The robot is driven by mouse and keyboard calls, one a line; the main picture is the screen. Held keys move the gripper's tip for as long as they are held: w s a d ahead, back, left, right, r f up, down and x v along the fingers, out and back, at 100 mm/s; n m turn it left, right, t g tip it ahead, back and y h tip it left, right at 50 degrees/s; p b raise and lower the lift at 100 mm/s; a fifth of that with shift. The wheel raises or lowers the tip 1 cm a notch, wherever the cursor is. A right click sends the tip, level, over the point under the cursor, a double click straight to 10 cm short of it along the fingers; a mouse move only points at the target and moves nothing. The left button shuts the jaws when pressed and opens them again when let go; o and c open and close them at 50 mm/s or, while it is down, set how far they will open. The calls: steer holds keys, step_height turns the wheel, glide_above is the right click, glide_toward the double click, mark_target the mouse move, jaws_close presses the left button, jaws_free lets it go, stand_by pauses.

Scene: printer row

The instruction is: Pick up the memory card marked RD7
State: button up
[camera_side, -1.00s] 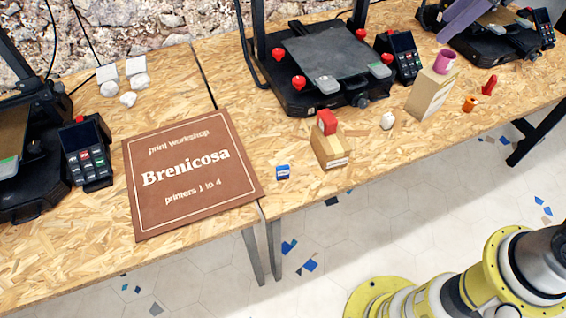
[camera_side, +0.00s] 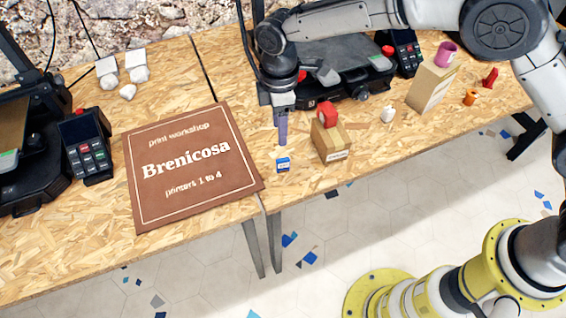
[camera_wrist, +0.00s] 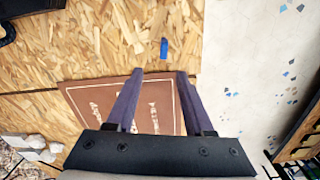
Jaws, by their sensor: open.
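A small blue memory card (camera_side: 283,165) with a white label lies on the table just right of the brown sign, near the front edge. Its marking is too small to read. My gripper (camera_side: 282,138) points down above the table, behind the card in the side view, apart from it. In the wrist view my gripper (camera_wrist: 162,72) is open, with nothing between its two purple fingers. The blue card (camera_wrist: 164,48) shows there beyond the fingertips, slightly above the gap's middle.
The brown sign (camera_side: 194,165) lies left of the card. A cardboard box (camera_side: 331,140) with a red object on top stands close right of it. A white lump (camera_side: 388,115) and a larger box (camera_side: 432,84) are farther right. A printer (camera_side: 330,75) stands behind.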

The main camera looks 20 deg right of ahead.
mark_target(283, 159)
step_height(283, 159, down, 8)
steer(key=shift+d+r, duration=0.1)
steer(key=shift+r, duration=0.15)
steer(key=shift+s+d+f, duration=0.1)
steer(key=shift+s+f, duration=0.1)
steer(key=shift+f, duration=1.15)
steer(key=shift+s+f, duration=0.2)
steer(key=shift+f, duration=1.1)
jaws_close()
